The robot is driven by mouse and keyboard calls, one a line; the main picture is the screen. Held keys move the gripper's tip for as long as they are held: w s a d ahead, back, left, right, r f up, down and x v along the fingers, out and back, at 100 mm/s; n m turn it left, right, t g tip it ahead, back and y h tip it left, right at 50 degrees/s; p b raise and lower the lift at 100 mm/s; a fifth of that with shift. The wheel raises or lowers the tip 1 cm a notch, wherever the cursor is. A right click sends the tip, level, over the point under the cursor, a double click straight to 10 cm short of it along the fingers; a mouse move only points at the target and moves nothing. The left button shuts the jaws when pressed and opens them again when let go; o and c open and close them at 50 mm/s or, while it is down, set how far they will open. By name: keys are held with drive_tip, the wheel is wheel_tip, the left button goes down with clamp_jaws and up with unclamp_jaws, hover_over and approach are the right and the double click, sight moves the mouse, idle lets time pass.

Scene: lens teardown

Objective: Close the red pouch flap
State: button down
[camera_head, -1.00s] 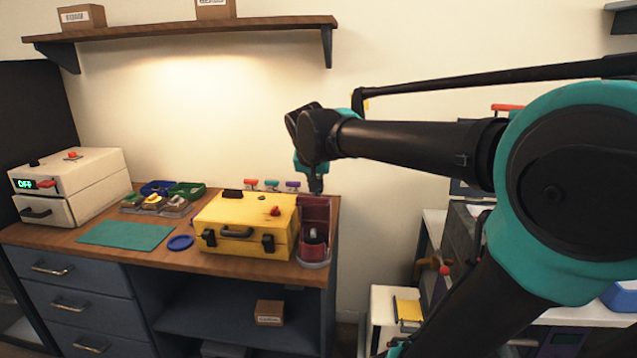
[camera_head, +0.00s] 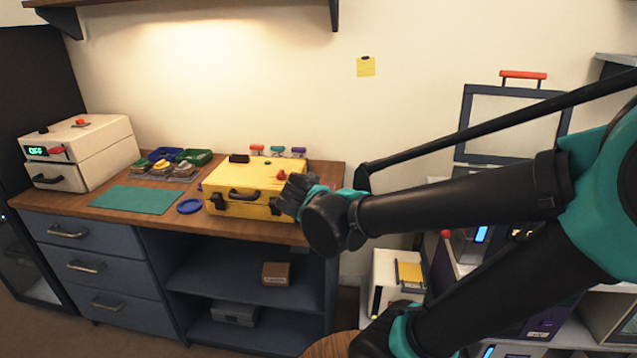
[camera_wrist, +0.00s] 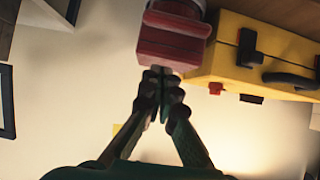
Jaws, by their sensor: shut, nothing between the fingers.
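The red pouch (camera_wrist: 172,42) shows upside down at the top centre of the wrist view, beside the yellow case. My gripper (camera_wrist: 161,71) is shut and empty, its fingertips at the near edge of the pouch's red front, touching or almost touching it. I cannot tell from this angle whether the flap lies fully down. In the head view my wrist and forearm cover the place to the right of the case, so the pouch is hidden there.
The yellow case (camera_head: 240,205) stands close beside the pouch on the wooden bench. A blue ring (camera_head: 190,206), a teal mat (camera_head: 135,200) and small trays (camera_head: 193,157) lie further left. A white box unit (camera_head: 82,150) stands at the left end.

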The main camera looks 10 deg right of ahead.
wheel_tip(320, 180, down, 7)
drive_tip(key=shift+s+f, duration=0.15)
drive_tip(key=shift+s, duration=0.05)
idle(0.4)
drive_tip(key=shift+a, duration=0.1)
idle(0.3)
drive_tip(key=shift+w, duration=0.15)
